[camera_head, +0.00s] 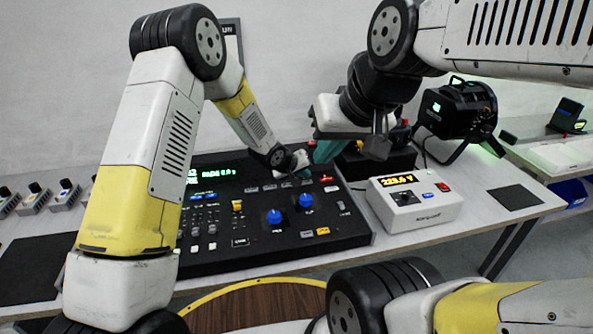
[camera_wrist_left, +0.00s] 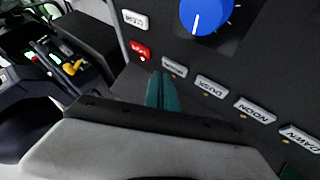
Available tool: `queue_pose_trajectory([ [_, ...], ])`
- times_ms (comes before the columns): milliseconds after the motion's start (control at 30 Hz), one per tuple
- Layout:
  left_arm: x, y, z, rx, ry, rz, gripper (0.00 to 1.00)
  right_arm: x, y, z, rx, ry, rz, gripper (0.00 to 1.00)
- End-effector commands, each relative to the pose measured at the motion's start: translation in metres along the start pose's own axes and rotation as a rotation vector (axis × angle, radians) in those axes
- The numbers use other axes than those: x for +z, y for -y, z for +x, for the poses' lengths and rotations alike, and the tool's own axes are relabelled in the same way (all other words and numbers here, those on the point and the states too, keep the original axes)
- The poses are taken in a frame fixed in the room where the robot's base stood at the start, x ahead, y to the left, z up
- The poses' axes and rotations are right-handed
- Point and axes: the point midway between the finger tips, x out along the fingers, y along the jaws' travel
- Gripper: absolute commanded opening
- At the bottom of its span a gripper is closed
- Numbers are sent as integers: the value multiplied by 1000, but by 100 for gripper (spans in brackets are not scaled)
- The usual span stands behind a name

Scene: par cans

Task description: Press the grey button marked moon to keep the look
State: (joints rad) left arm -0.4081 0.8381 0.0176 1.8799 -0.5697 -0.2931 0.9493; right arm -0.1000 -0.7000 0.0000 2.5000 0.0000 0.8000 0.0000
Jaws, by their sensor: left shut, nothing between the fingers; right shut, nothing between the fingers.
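The grey moon button (camera_wrist_left: 174,67) sits on the black console (camera_head: 270,255), at the end of a row of grey buttons and next to a red one. Its lettering is small and upside down in the left wrist view. It also shows in the head view (camera_head: 306,182). My left gripper (camera_head: 306,173) is shut and empty, tilted down at the console just behind this button. In the left wrist view its teal fingertips (camera_wrist_left: 161,78) are beside the button; I cannot tell whether they touch the panel.
The dusk (camera_wrist_left: 211,86), noon (camera_wrist_left: 255,109) and dawn (camera_wrist_left: 300,138) buttons continue the row. The red button (camera_wrist_left: 140,50) and the clear button (camera_wrist_left: 134,19) are close by. Blue knobs (camera_head: 305,201) stand nearby. A white meter box (camera_head: 415,205) is right of the console, with a black lamp (camera_head: 458,112) behind.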

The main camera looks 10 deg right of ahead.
Motion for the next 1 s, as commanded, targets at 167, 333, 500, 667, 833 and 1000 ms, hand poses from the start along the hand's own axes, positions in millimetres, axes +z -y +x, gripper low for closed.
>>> queue_pose_trajectory([
  [167,0,0,0,0,0,0,0,0,0,0,0,0,0,0],
  [333,0,0,0,0,0,0,0,0,0,0,0,0,0,0],
  [500,2,2,3,0,1,0,0,0,0,0,0,0,0,0],
  [667,5,4,6,0,1,-1,0,0,0,0,0,0,0,0],
  [833,4,4,6,0,0,0,0,0,0,0,0,0,0,0],
  [1000,4,4,6,0,0,0,0,0,0,0,0,0,0,0],
])
